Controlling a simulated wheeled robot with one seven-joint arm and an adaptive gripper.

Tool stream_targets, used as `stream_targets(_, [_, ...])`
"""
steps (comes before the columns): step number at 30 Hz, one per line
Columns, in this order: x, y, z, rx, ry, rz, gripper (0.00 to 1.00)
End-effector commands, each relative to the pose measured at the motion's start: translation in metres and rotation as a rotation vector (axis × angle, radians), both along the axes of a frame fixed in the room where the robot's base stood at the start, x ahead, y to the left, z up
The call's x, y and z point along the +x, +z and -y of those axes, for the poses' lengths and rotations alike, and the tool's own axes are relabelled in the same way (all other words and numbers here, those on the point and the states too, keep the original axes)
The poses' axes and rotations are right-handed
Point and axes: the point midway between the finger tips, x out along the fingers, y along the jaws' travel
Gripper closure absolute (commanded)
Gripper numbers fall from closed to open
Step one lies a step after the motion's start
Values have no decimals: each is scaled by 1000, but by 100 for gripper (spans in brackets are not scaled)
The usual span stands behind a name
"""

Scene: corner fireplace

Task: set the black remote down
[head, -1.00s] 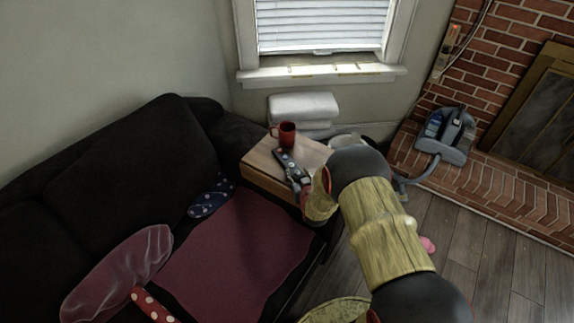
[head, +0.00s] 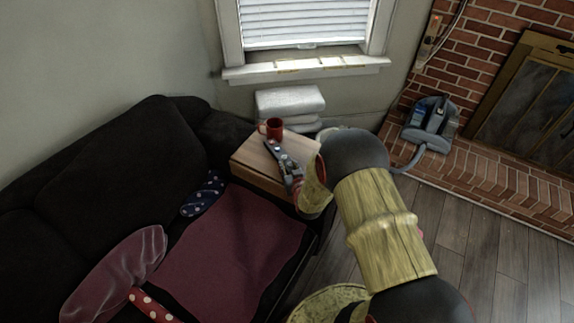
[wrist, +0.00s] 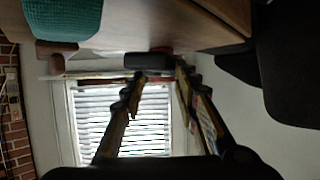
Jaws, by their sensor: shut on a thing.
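The black remote (head: 273,151) is long and dark, and lies over the wooden side table (head: 247,158) in the head view. My gripper (head: 291,178) is shut on its near end. In the wrist view, which looks upside down, the remote (wrist: 148,61) is a dark block between the fingertips, close to the tabletop (wrist: 190,20). I cannot tell whether it touches the wood. A red mug (head: 275,128) stands upright on the table just beyond the remote's far end.
A dark sofa (head: 110,150) with a maroon throw (head: 235,250) borders the table on the left. A white stack (head: 290,100) stands behind the table, under the window. A blue-grey appliance (head: 432,122) sits on the brick hearth. A teal item (wrist: 62,18) shows in the wrist view.

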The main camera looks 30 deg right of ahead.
Motion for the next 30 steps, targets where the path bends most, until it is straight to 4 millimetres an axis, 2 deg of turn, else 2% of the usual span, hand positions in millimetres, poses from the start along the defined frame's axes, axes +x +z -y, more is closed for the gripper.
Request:
stream_targets(1, [-7,20,-1,-1,0,7,100])
stream_targets(4, [-24,40,-5,-1,0,7,100])
stream_targets(9, [-60,55,-12,-2,-1,6,100])
stream_targets(15, [-91,67,-19,-1,0,6,100])
stream_targets(23, [-108,74,-23,-4,-8,7,100])
stream_targets(26, [-105,74,-39,-3,19,7,100])
stream_targets(30, [-98,74,-73,-3,79,9,100])
